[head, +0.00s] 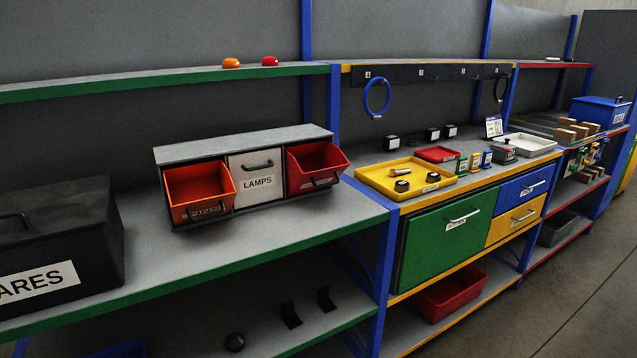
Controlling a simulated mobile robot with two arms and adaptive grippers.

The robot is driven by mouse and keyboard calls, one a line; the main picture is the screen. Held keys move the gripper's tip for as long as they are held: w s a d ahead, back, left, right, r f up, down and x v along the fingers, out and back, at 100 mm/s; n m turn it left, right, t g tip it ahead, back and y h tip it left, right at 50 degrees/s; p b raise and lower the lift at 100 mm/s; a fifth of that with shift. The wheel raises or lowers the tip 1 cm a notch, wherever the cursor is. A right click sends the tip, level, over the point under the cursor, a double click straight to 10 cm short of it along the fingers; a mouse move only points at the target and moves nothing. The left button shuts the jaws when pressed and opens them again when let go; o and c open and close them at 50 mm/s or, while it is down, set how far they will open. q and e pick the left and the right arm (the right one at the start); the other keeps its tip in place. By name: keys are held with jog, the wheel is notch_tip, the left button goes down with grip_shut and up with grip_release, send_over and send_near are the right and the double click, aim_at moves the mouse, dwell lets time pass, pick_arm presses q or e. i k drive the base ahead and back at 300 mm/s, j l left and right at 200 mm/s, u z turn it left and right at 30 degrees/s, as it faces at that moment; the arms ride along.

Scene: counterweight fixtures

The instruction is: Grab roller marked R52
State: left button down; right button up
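No roller with a readable R52 mark shows in the head view. A yellow tray (378,184) on the middle bench holds a small tan cylinder-like piece (400,171) and dark pieces with pale tops, one (402,186) near its front edge and another (432,177) to the right. Their markings are too small to read. Neither of my grippers is in view.
A black box (60,235) and a bin unit with a LAMPS drawer (257,178) stand on the left bench, with bare top between them. Small black blocks (392,142) stand behind the tray. Green drawer (440,243) is below. Open floor (560,290) lies right.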

aim_at(432, 178)
jog(key=i+l, duration=0.15)
jog(key=i, duration=0.25)
jog(key=i+l+u, duration=0.1)
jog(key=i, duration=0.3)
jog(key=l, duration=0.1)
